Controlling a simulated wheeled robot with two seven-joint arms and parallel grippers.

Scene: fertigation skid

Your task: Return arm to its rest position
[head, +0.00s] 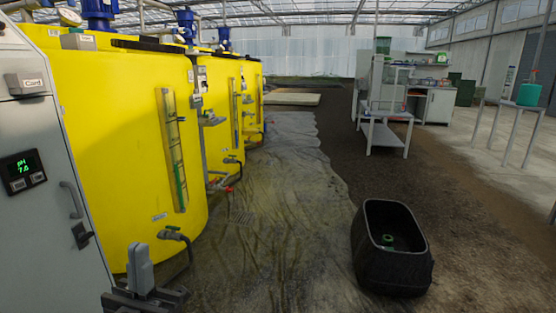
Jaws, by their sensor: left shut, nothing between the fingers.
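My left gripper (140,270) shows at the bottom left of the head view, its grey fingers pointing up and closed together with nothing between them. It is in front of the lower part of the nearest yellow tank (130,140) and to the right of the grey cabinet (45,150). Whether it touches either cannot be told. My right gripper is not in view.
A black open bin (395,280) with a green item inside stands on the floor at the lower right. Yellow tanks with valves (172,234) line the left. A white workbench (384,138) stands farther back. The wet floor between is clear.

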